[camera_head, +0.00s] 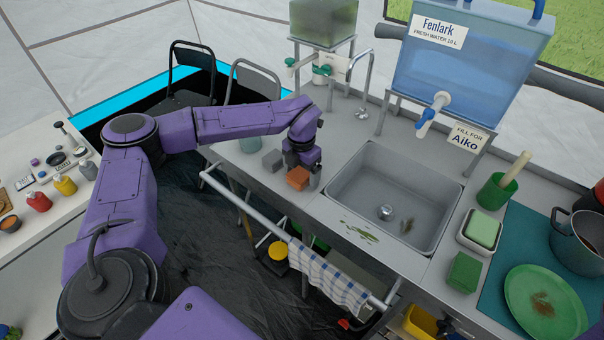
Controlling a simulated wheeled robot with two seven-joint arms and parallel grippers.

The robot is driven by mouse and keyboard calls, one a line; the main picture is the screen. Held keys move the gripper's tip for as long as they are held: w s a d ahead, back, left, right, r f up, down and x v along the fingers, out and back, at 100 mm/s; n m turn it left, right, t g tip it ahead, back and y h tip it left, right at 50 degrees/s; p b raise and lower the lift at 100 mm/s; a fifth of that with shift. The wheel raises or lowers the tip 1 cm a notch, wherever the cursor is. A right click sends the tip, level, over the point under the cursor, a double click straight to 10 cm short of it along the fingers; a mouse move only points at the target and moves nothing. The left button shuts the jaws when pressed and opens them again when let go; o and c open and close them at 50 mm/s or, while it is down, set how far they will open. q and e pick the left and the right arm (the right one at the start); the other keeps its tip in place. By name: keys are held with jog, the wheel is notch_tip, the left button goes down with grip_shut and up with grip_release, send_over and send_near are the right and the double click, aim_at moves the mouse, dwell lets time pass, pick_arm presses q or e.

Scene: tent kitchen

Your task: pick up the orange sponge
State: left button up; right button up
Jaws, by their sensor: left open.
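The orange sponge (297,178) is a small orange block on the steel counter, left of the sink. My left gripper (301,182) points down right at the sponge, with its dark fingers around or close beside it. The jaws are open. The gripper hides part of the sponge's top and side, and I cannot tell whether a finger touches it. My right gripper is not in view.
A grey block (272,160) lies just left of the sponge. The sink (355,190) is to the right, with a faucet (365,85) behind it. A rail with a checked towel (325,277) runs along the counter front. Water tanks stand behind.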

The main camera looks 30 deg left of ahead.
aim_at(302, 172)
pick_arm(q)
jog(key=c, duration=1)
jog(key=shift+r, duration=0.15)
jog(key=shift+r, duration=0.25)
notch_tip(302, 172, up, 3)
jog(key=shift+d+f+b, duration=0.1)
jog(key=shift+d+b, duration=0.05)
jog(key=shift+b, duration=0.25)
jog(key=s+d+r+b, duration=0.1)
jog(key=s+d+r, duration=0.2)
jog(key=s+d+r+b, duration=0.1)
jog(key=s+d+r, duration=0.2)
jog(key=d, duration=0.1)
jog(key=s+d+r+b, duration=0.2)
jog(key=s+d+r, duration=0.1)
jog(key=shift+s+d+r, duration=0.1)
jog(key=shift+d+r, duration=0.15)
jog(key=shift+r, duration=0.05)
